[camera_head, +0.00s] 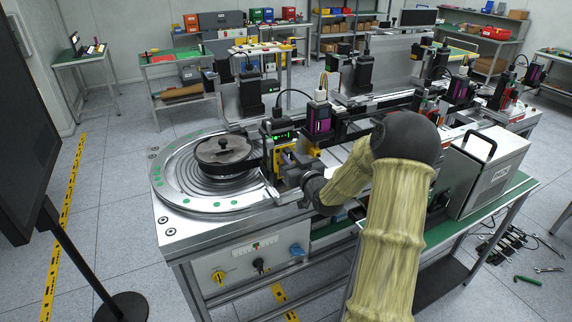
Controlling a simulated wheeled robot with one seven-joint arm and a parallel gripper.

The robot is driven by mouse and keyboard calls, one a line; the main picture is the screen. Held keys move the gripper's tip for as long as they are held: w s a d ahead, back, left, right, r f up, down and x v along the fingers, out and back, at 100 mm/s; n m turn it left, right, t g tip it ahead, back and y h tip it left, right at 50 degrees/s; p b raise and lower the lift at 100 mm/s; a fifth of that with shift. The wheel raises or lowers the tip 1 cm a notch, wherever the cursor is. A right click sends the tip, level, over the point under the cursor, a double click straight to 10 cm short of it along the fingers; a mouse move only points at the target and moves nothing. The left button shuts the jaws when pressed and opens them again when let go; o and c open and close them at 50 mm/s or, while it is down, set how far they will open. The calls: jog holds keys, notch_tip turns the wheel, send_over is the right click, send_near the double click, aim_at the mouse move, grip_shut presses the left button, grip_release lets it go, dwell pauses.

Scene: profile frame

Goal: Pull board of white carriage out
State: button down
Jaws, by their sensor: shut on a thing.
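My gripper (292,172) is at the front edge of the machine, right of the round turntable, low beside the yellow and dark fixture (284,158). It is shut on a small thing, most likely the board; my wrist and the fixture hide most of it. A carriage with a white top and a purple front (319,115) stands on the rail just behind my gripper, with coloured wires rising from it. A dark carriage with green lights (279,133) stands left of it. I cannot tell from this view how far the board sits in its carriage.
The metal turntable (170,180) bears a round dark lidded part (222,150). A grey case with a handle (487,170) stands on the right of the bench. A dark screen (25,120) on a stand is at the left. Tools lie on the floor at the right.

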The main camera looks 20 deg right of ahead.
jog(key=shift+r, duration=0.35)
jog(key=shift+r+p, duration=1.5)
jog(key=shift+r, duration=1)
jog(key=shift+r, duration=0.1)
